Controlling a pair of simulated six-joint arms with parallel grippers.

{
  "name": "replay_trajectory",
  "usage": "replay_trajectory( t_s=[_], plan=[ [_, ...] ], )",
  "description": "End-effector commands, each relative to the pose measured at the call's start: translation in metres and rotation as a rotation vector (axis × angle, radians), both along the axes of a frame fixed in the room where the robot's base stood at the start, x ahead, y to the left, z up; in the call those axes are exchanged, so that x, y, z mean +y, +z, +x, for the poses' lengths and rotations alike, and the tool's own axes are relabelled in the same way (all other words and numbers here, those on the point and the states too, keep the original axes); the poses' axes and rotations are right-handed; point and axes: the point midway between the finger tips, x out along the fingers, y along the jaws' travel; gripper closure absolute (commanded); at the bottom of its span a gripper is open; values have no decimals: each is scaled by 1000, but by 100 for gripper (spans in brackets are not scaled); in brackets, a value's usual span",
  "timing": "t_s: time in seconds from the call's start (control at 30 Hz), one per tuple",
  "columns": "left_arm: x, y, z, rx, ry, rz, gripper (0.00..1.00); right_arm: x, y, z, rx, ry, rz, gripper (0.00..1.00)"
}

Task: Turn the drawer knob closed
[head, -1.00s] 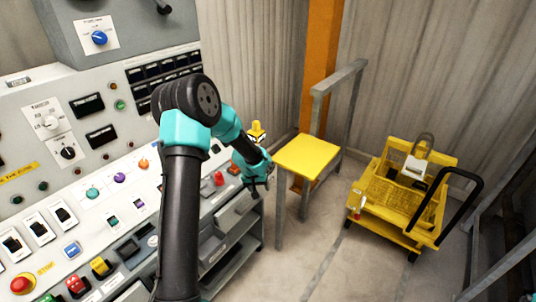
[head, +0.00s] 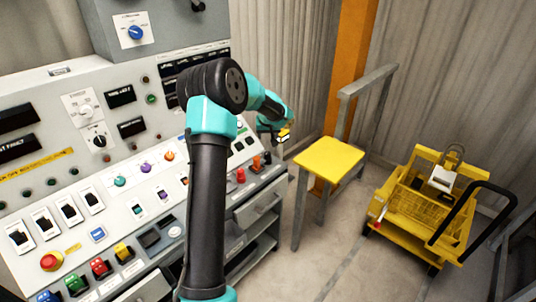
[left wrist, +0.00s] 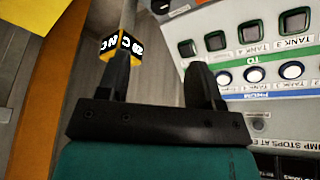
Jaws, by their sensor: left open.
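The front of the console has a grey drawer (head: 256,212) low on its right side, under the sloping panel. I cannot make out a distinct knob on it at this size. My left gripper (head: 281,141) is beyond the right end of the console, above the drawer's level and apart from it. In the left wrist view its two black fingers (left wrist: 160,88) stand apart with nothing between them, so it is open. That view shows part of the button panel (left wrist: 255,72) but no drawer. My right gripper is not in view.
A yellow-and-black lettered block (left wrist: 122,46) is near the left finger in the wrist view. A yellow-topped stand (head: 330,155) is right of the console, with a yellow cart (head: 415,205) beyond. Floor between console and cart is mostly clear.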

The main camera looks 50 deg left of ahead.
Motion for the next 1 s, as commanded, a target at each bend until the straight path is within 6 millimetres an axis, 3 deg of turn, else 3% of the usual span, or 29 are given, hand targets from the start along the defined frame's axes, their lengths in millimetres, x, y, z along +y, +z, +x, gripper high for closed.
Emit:
replay_trajectory(
  t_s=[0.7,1.0],
  plan=[
    [35,-113,30,2,1,-2,40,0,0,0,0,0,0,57],
    [44,-143,38,1,0,-1,40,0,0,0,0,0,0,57]
  ],
)
